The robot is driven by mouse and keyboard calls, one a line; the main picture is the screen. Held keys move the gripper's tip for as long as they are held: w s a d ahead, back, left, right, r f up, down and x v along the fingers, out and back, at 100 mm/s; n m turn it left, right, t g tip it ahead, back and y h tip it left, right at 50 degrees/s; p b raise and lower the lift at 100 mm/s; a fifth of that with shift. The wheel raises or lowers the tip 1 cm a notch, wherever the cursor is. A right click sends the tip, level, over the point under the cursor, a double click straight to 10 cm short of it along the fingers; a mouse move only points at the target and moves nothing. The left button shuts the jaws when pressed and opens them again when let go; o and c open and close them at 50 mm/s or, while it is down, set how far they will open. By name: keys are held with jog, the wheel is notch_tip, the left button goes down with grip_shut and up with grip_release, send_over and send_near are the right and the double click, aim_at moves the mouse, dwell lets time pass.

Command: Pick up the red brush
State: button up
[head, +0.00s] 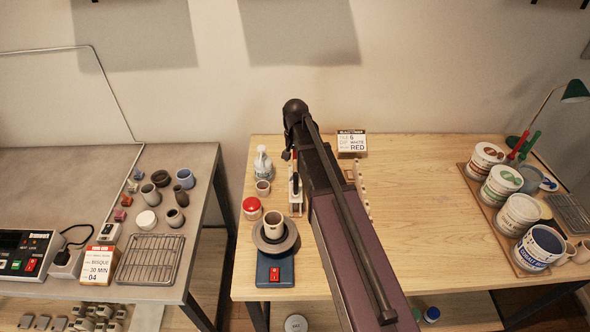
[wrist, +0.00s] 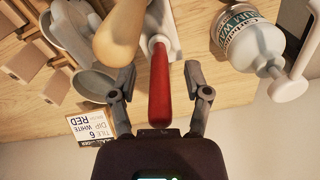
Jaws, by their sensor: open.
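The red brush shows in the wrist view as a glossy red handle (wrist: 159,88) with a pale collar at its far end. That end meets a white holder (wrist: 176,50), and its bristles are not visible. My gripper (wrist: 158,76) is open, with one finger on each side of the handle and visible gaps between. The handle's near end reaches close to my palm. In the head view my arm hides most of the gripper and the brush.
A tan handle (wrist: 120,32) stands close to the left finger, beside grey scoop-like tools (wrist: 72,45). A white pump bottle (wrist: 248,42) is to the right. A label card (head: 351,142) stands behind. The table (head: 430,200) is clear toward the glaze tubs (head: 503,184).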

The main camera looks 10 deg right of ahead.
dwell(0.4)
grip_shut()
jog(key=shift+r, duration=0.15)
notch_tip(320, 180, up, 10)
jog(key=p, duration=1)
dwell(1.0)
